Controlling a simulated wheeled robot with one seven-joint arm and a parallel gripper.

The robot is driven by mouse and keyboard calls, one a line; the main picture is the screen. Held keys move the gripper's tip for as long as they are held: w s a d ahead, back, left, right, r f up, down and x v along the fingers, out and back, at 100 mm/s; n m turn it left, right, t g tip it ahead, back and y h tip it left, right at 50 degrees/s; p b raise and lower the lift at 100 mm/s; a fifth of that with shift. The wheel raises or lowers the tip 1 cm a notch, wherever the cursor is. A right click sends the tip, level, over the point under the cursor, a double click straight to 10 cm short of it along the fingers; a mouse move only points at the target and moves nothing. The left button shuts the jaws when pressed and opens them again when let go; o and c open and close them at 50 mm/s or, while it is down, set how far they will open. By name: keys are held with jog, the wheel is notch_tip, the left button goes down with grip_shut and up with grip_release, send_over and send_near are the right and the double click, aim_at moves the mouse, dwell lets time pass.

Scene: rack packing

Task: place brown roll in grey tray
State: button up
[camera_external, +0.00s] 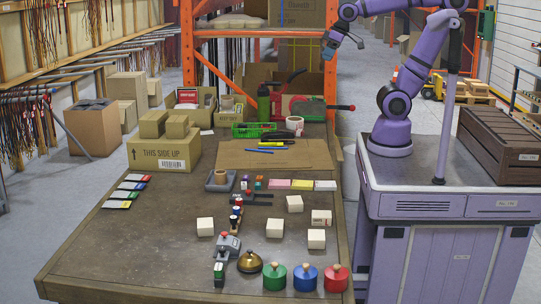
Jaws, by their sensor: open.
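A small brown roll (227,102) appears to sit in or at an open cardboard box at the back of the table, left of centre. A small grey tray (209,187) lies on the table in front of the taped carton; a round greyish thing stands in it, too small to make out. My gripper (327,48) is high above the far right end of the table, well apart from both. It is open, with nothing seen in it.
A closed carton (164,152) with smaller boxes on top stands left of the grey tray. A green basket (252,130), bottles and red-handled tools crowd the back. White blocks, stamps, a brass bell (250,262) and coloured knobbed weights fill the front right. The front left tabletop is clear.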

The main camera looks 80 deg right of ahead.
jog(key=s+f+n, duration=0.1)
jog(key=s, duration=0.5)
jog(key=shift+s+f+t+h, duration=0.2)
jog(key=shift+s+t+h, duration=0.1)
jog(key=shift+s, duration=0.05)
